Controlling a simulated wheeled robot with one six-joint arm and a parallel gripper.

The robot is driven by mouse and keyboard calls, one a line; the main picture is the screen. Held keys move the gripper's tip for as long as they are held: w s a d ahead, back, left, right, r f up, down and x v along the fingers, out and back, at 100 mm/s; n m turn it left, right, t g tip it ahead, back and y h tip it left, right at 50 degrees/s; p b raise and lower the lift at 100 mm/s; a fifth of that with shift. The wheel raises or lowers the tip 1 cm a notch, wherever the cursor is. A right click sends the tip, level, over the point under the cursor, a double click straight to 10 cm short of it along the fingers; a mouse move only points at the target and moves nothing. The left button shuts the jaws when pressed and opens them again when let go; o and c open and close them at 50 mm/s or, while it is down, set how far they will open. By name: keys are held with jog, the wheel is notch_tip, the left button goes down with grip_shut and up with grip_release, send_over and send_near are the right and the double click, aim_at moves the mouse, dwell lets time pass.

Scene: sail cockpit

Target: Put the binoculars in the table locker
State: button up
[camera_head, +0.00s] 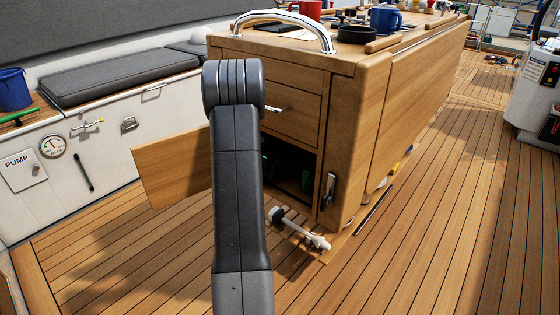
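The table locker (308,212) is the lower compartment in the end of the wooden cockpit table. Its door (172,168) stands swung open to the left. The inside is dark; a small green glint and a dark shape show in it, too dim to name. I cannot make out the binoculars. My arm rises in front of the locker and covers its left part. My gripper is not visible; the arm hides what lies behind it.
The table top (290,47) bears a steel grab rail (290,19), a black round dish (355,34), a blue mug (385,19) and a red mug (310,9). A white rod-like fitting (300,230) is low before the locker.

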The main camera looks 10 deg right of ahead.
jog(key=shift+r, duration=0.2)
jog(key=p+v, duration=0.3)
jog(key=v, duration=0.8)
jog(key=shift+s+a+r, duration=0.1)
jog(key=shift+s+a, duration=0.25)
jog(key=shift+a, duration=0.05)
